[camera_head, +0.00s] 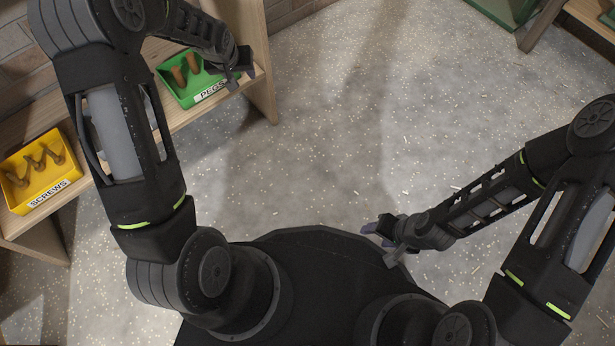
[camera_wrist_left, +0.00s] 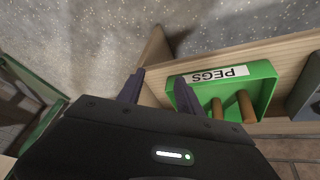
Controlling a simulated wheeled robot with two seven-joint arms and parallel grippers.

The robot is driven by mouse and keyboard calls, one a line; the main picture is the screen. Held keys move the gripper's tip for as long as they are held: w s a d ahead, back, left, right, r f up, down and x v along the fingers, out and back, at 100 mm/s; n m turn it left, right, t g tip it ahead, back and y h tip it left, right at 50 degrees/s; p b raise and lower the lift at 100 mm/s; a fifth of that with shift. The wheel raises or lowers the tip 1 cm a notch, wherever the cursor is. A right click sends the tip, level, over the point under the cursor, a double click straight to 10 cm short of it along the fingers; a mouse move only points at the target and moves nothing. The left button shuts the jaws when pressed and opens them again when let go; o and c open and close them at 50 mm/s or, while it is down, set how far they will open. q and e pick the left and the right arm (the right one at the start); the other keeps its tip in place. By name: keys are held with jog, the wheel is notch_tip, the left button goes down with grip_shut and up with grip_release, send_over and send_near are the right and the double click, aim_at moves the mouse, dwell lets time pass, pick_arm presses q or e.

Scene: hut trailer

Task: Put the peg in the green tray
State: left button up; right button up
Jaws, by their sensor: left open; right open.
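The green tray (camera_head: 187,101), labelled PEGS, sits on a wooden shelf at the upper left of the head view. It also shows in the left wrist view (camera_wrist_left: 263,70). Two brown wooden pegs (camera_wrist_left: 246,106) stick up inside it, also seen in the head view (camera_head: 179,76). My left gripper (camera_head: 240,76) is at the tray's right end, open, with nothing seen between its fingers (camera_wrist_left: 160,93). In the wrist view one finger overlaps the tray's near edge; I cannot tell whether they touch. My right gripper (camera_head: 382,238) is open over my base, apart from the shelf. No peg shows outside the tray.
A yellow tray (camera_head: 47,182) labelled SCREWS holds several brown pieces farther left on the wooden shelf (camera_head: 145,137). A shelf upright (camera_head: 262,85) stands right of the green tray. The speckled floor (camera_head: 330,130) is clear. Another green-edged container (camera_head: 505,10) is at the upper right.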

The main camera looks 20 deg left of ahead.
pick_arm(q)
jog(key=s+d+f+m+g+h, duration=0.1)
jog(key=s+d+f+h, duration=0.1)
jog(key=s+d+f, duration=0.6)
jog(key=s+d+f+g+h, duration=0.1)
jog(key=s+d+f, duration=0.45)
jog(key=d, duration=0.45)
jog(key=s+d+f, duration=0.2)
jog(key=s+d, duration=0.2)
jog(key=s, duration=0.3)
jog(key=s+d+f+g+h, duration=0.1)
jog(key=s+d, duration=0.4)
jog(key=s, duration=0.1)
jog(key=shift+s+d+f+m+g, duration=0.15)
jog(key=shift+s+f+m+g, duration=0.15)
jog(key=shift+s+f+m, duration=0.1)
